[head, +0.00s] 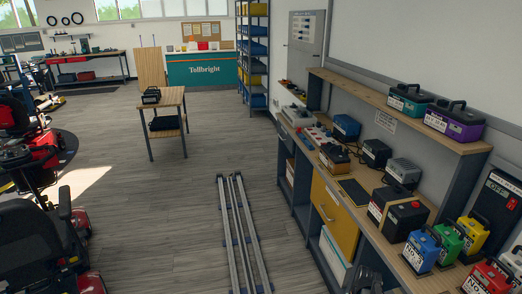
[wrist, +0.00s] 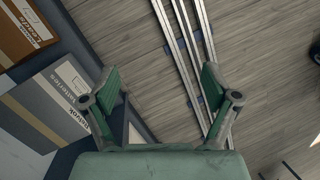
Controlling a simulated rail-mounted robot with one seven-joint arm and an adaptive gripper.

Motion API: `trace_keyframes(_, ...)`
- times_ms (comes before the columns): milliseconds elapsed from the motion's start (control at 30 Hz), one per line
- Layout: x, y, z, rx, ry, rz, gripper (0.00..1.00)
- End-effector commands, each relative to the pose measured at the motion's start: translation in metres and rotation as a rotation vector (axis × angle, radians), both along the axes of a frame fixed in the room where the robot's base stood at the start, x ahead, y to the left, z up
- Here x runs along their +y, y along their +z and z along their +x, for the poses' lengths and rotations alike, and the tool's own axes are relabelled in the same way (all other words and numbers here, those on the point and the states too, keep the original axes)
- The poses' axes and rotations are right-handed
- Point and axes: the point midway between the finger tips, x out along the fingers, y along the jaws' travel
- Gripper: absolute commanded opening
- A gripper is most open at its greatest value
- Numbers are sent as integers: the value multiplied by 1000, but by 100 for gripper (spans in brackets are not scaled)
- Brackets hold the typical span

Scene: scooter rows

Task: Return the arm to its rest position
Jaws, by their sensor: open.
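My gripper (wrist: 162,88) shows in the wrist view with its two green-padded fingers spread wide apart. Nothing is between the fingers. Beyond them are the grey wood floor and the metal rails (wrist: 190,50). In the head view, a dark part at the bottom edge, right of centre, may be part of my arm; the gripper cannot be made out there.
A long workbench (head: 357,208) with several batteries runs along the right, under a shelf (head: 400,108). Boxes (wrist: 65,92) sit on its lower shelves. The floor rails (head: 237,230) run ahead, clear. A small wooden table (head: 170,98) stands beyond; red scooters (head: 75,215) are left.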

Motion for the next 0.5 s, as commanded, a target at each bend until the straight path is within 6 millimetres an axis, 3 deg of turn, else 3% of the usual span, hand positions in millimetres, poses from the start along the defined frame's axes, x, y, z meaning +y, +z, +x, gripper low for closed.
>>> trace_keyframes(33,17,-19,-20,34,14,-2,87)
trace_keyframes(200,58,-68,-76,124,52,-24,87)
trace_keyframes(500,109,-131,-192,277,129,-83,87)
